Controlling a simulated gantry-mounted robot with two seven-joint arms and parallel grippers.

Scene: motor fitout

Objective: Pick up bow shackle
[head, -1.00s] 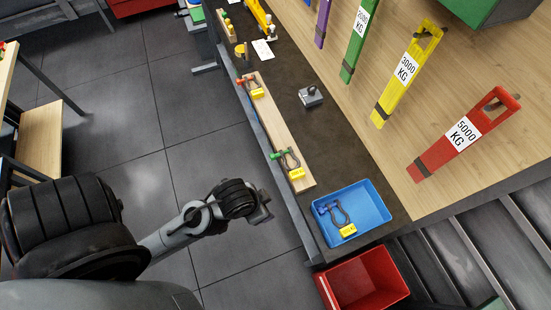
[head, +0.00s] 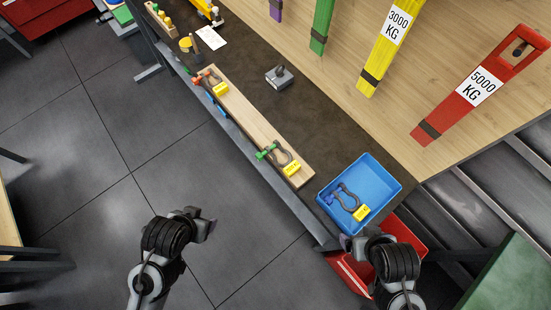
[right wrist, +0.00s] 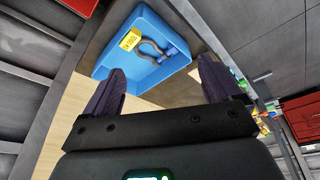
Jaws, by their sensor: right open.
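A dark bow shackle (head: 346,195) with a blue pin and yellow tag lies in a blue tray (head: 388,170) at the bench's near end. In the right wrist view this shackle (right wrist: 153,48) and the tray (right wrist: 104,62) lie beyond the fingers. A green-pinned shackle (head: 279,153) and a red-pinned shackle (head: 211,77) lie on a wooden board (head: 246,115). My right gripper (right wrist: 160,85) is open and empty, just off the tray's near side in the head view (head: 367,240). My left gripper (head: 203,222) is over the floor, away from the bench; its jaws are unclear.
A red bin (head: 352,277) is below the tray, partly hidden by my right arm. A grey metal block (head: 280,77) sits on the dark bench top. Red (head: 470,95) and yellow (head: 385,45) slings lie on the wooden panel.

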